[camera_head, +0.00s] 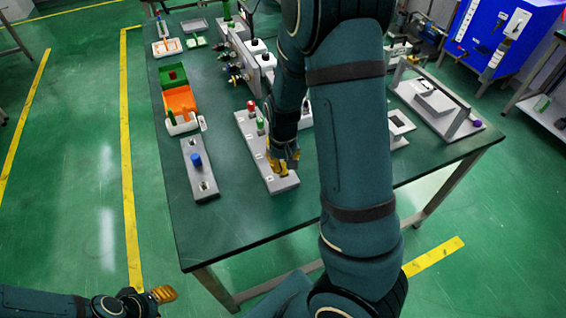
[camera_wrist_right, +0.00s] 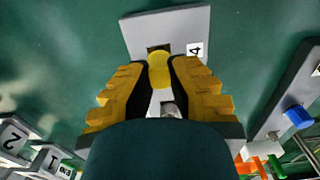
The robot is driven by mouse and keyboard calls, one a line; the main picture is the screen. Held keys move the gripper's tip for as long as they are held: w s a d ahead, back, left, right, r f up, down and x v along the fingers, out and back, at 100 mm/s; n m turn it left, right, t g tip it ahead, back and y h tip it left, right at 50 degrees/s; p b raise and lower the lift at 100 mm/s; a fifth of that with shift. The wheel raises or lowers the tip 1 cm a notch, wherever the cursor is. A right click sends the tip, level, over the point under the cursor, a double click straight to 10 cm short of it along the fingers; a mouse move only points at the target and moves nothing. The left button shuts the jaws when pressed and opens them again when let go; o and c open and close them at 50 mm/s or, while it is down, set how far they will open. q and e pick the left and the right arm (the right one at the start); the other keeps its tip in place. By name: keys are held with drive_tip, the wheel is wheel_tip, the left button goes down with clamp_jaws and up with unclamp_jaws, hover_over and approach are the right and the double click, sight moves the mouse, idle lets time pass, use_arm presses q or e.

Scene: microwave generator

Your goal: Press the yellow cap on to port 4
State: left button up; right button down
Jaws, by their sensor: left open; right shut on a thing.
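The grey port plate (camera_head: 244,122) lies on the table, with a red cap (camera_head: 251,106) and a green cap (camera_head: 260,125) on it. My right gripper (camera_head: 283,166) is low over the near end of this plate. In the right wrist view the yellow cap (camera_wrist_right: 159,72) is between my right gripper's two yellow fingers (camera_wrist_right: 159,78). The label 4 (camera_wrist_right: 195,49) is beside a dark square opening (camera_wrist_right: 158,48), partly covered by the cap. Whether the cap touches the port cannot be told. My left gripper (camera_head: 163,294) is open and empty, off the table at lower left.
A grey plate with a blue cap (camera_head: 196,160) lies to the left. Orange and green bins (camera_head: 180,100) stand behind it. Grey panel equipment (camera_head: 245,60) stands at the back. The table's near-left surface (camera_head: 220,225) is clear.

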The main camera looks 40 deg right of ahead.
sight(283, 165)
drive_tip(key=shift+f+b, duration=0.35)
drive_tip(key=shift+f, duration=0.15)
idle(0.5)
drive_tip(key=c, duration=1)
unclamp_jaws()
wheel_tip(283, 165, up, 12)
drive_tip(key=shift+s, duration=0.1)
